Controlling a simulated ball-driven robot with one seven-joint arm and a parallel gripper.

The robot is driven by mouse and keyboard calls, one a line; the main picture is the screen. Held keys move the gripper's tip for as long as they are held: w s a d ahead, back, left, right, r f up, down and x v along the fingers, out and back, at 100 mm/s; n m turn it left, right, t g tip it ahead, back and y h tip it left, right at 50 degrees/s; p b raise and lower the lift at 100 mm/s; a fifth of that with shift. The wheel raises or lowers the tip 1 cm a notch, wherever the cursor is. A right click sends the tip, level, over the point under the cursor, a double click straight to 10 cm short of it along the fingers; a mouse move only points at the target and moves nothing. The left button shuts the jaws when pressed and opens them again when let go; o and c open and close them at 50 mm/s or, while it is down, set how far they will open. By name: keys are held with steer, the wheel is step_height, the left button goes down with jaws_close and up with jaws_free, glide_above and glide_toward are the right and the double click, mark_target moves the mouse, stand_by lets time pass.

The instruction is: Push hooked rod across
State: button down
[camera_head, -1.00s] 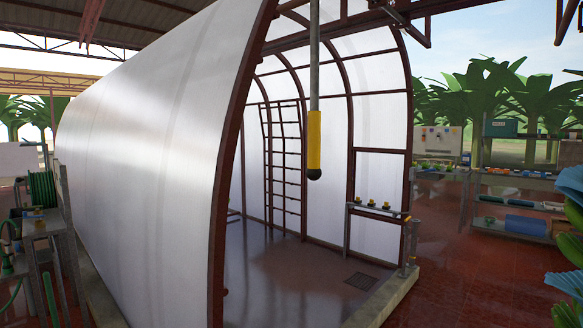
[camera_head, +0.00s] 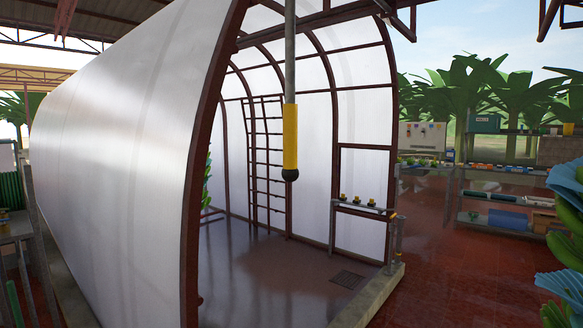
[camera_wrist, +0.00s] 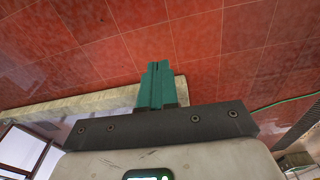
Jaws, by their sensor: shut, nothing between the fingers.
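A grey rod (camera_head: 290,55) with a yellow grip (camera_head: 290,136) and a black ball end hangs upright in the head view, in front of the tunnel opening. Its top runs out of the picture, so no hook shows. My gripper (camera_wrist: 158,72) is in the wrist view only, with its teal fingers shut together and nothing between them. It points over red floor tiles. The rod is not in the wrist view, so I cannot tell how far my gripper is from it.
A white-sheeted tunnel (camera_head: 125,130) with dark red ribs fills the left and middle. A small shelf (camera_head: 362,209) stands at its right edge. Loaded shelves (camera_head: 500,190) and blue-green plants (camera_head: 566,240) are at the right. Red tiled floor (camera_head: 430,265) between them is clear.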

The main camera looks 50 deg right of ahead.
steer(key=w+d+r+m+t+h+p, duration=0.1)
steer(key=w+d+r+m+t+h, duration=0.2)
steer(key=w+r+m, duration=0.65)
steer(key=w+d+r+m+t+h, duration=0.1)
steer(key=w+d+r+m+h, duration=0.35)
steer(key=w+r, duration=0.95)
steer(key=w+a+r+m+h, duration=0.1)
steer(key=w+r+m+h, duration=0.1)
steer(key=r+m, duration=0.4)
steer(key=w+a+r+m+h+p, duration=0.1)
steer(key=w+r+m+h, duration=0.2)
steer(key=r, duration=1.4)
steer(key=w+a+r+m+g+h, duration=0.1)
steer(key=r+m+h, duration=0.4)
steer(key=r+m, duration=0.5)
step_height(320, 180, up, 2)
steer(key=shift+w+a+r, duration=0.15)
steer(key=shift+w+a, duration=0.3)
steer(key=shift+w, duration=0.4)
steer(key=p, duration=0.5)
glide_toward(286, 166)
steer(key=x, duration=0.5)
steer(key=shift+d+r, duration=0.2)
steer(key=shift+p+x, duration=0.45)
steer(key=shift+x, duration=0.3)
